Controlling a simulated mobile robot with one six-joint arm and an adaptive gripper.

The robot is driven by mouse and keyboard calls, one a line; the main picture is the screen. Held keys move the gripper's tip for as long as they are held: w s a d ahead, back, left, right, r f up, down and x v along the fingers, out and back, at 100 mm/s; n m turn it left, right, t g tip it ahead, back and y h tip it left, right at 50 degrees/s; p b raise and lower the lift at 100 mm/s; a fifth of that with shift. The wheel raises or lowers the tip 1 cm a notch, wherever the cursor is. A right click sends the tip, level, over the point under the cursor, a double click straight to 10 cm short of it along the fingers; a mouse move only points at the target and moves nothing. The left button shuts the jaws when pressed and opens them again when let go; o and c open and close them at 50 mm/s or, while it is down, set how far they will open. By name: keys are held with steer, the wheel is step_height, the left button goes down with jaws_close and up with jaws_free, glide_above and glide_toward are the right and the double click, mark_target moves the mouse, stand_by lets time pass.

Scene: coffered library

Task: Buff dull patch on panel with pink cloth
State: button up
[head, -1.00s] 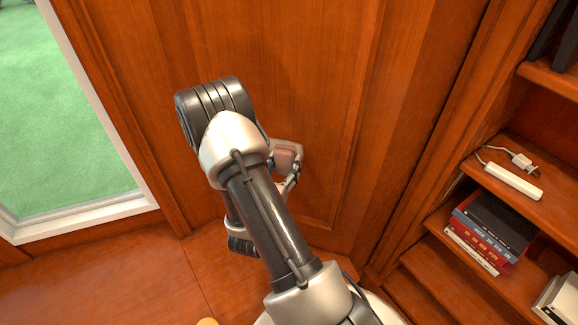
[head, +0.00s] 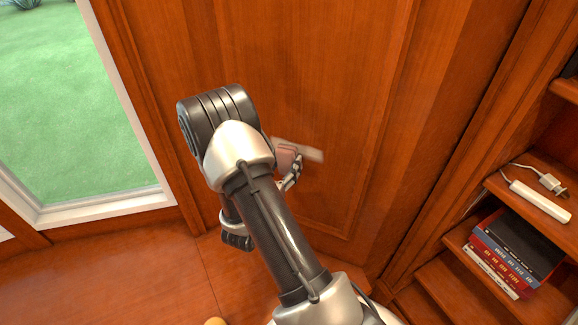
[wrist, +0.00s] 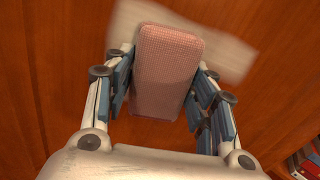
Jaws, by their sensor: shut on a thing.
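The pink cloth (wrist: 168,62) is a folded pad held between the two fingers of my gripper (wrist: 160,95), which is shut on it in the wrist view. In the head view the pink cloth (head: 288,158) and my gripper (head: 288,172) show just right of my arm, close against the wooden panel (head: 335,90). A pale dull patch (wrist: 228,50) lies on the panel behind the cloth and reaches out on both sides of it. It also shows in the head view (head: 312,154), right of the cloth. I cannot tell whether the cloth touches the panel.
A window (head: 85,100) with a white frame is at left. At right, shelves hold a white power strip (head: 540,200) with a cable and a stack of books (head: 505,255). Wooden floor (head: 120,285) lies below. The panel right of the patch is bare.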

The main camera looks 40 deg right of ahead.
mark_target(322, 161)
steer(key=shift+w+a+r+p, duration=0.1)
steer(key=shift+w+a+r, duration=0.3)
steer(key=shift+w, duration=0.55)
steer(key=shift+w+a+r+p, duration=0.15)
steer(key=shift+w+a+r, duration=0.25)
steer(key=shift+w, duration=0.55)
steer(key=shift+w+a+r+p, duration=0.1)
steer(key=shift+w+a+r, duration=0.3)
steer(key=shift+w, duration=0.55)
steer(key=shift+s+d+f+b, duration=0.1)
steer(key=shift+s+d, duration=0.65)
steer(key=shift+s, duration=1.05)
steer(key=shift+s+d+f+b, duration=0.15)
steer(key=shift+s+d, duration=0.65)
steer(key=shift+s, duration=0.95)
steer(key=shift+s+d+r+b, duration=0.1)
steer(key=shift+s+d, duration=0.65)
steer(key=shift+s, duration=1.05)
steer(key=shift+s+d+b, duration=0.1)
steer(key=shift+s+d, duration=0.2)
steer(key=shift+s, duration=0.35)
steer(key=shift+s+d+b, duration=0.1)
steer(key=shift+s+d, duration=0.25)
steer(key=shift+s, duration=0.35)
steer(key=shift+s+d+b, duration=0.1)
steer(key=shift+s+d, duration=0.2)
steer(key=shift+s, duration=0.35)
steer(key=shift+a, duration=0.1)
